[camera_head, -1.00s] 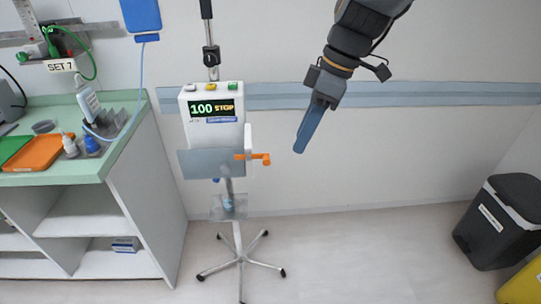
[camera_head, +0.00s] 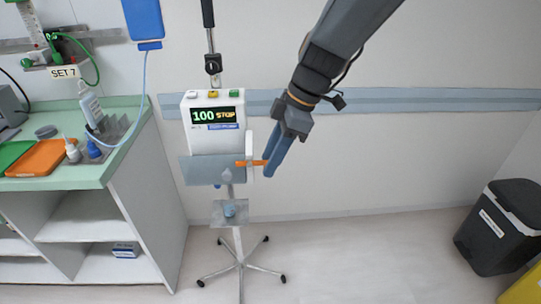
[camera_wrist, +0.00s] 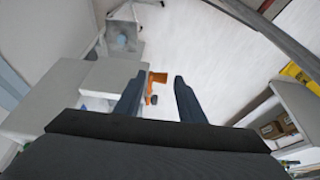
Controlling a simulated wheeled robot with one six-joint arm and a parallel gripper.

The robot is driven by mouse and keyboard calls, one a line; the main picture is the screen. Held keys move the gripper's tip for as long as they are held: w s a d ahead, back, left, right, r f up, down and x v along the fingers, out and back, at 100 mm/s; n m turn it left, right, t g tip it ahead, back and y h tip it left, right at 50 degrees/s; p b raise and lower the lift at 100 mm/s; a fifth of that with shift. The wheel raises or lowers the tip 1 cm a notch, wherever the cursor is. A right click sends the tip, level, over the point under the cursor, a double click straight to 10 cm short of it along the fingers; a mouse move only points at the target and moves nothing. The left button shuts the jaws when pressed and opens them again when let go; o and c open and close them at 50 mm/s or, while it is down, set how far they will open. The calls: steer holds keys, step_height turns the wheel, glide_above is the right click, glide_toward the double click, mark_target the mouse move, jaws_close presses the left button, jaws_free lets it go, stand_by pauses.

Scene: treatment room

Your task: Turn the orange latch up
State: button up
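The orange latch (camera_head: 246,163) sticks out level to the right at the lower right of the white pump (camera_head: 216,140), beside a narrow white upright piece (camera_head: 249,148). My gripper (camera_head: 268,172) points down at the latch's right end, and its fingers overlap that end in the head view. In the wrist view my gripper (camera_wrist: 157,83) is open, with a clear gap between its dark fingers. The latch (camera_wrist: 158,77) shows in that gap, closer to the left finger. I cannot tell whether a finger touches it.
The pump reads "100 STOP" and stands on a wheeled pole (camera_head: 239,246). A grey plate (camera_head: 197,172) juts out below its display. A green-topped counter (camera_head: 120,165) stands at left, a black bin (camera_head: 497,228) at right. The floor between is clear.

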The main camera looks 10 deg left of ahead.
steer(key=shift+f, duration=0.1)
steer(key=c, duration=0.9)
